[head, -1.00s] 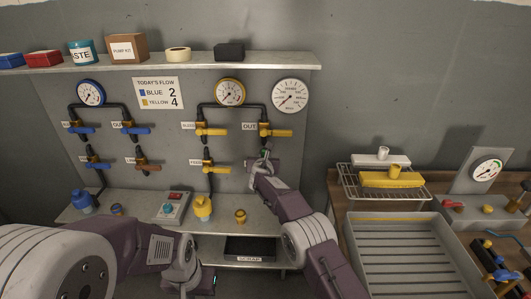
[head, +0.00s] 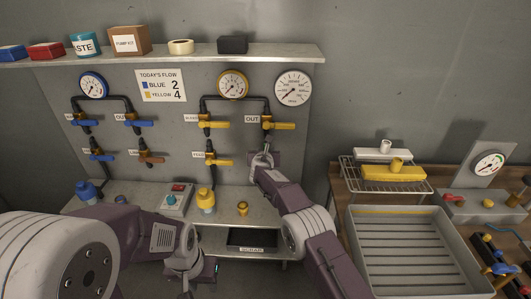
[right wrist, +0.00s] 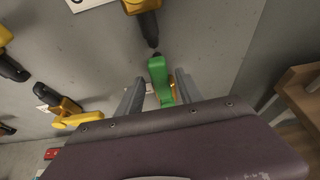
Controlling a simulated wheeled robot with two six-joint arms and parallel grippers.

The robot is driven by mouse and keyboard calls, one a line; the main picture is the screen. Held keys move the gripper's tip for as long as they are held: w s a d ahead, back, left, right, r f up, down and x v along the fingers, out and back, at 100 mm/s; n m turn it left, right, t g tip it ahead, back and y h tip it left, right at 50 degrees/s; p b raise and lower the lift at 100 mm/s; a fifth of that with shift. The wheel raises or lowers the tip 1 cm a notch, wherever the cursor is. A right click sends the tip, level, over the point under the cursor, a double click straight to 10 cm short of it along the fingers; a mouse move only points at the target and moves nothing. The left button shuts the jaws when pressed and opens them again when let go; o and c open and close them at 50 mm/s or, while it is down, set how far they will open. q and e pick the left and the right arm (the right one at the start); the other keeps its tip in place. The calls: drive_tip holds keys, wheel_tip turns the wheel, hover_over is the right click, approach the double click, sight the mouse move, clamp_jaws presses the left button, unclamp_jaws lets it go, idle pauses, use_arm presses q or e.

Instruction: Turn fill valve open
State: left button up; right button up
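The panel's yellow line has an OUT valve (head: 284,126), a valve to its left (head: 214,125) and a lower valve (head: 218,160) whose label is too small to read. My right gripper (head: 263,148) is at the panel below the OUT valve. In the right wrist view, its fingers (right wrist: 158,98) stand apart on either side of a green handle-like part (right wrist: 159,75), with an orange part (right wrist: 173,90) beside it. Whether they touch it I cannot tell; a label behind is mostly hidden. My left gripper (head: 194,279) hangs low before the bench, its fingertips unclear.
Blue-line valves (head: 101,155) are on the panel's left. A blue bottle (head: 86,191), a yellow bottle (head: 206,199) and a switch box (head: 176,200) stand on the ledge. A grey tray (head: 408,210) and wire rack (head: 386,190) are at right.

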drive_tip(key=b+v, duration=0.6)
drive_tip(key=v, duration=0.3)
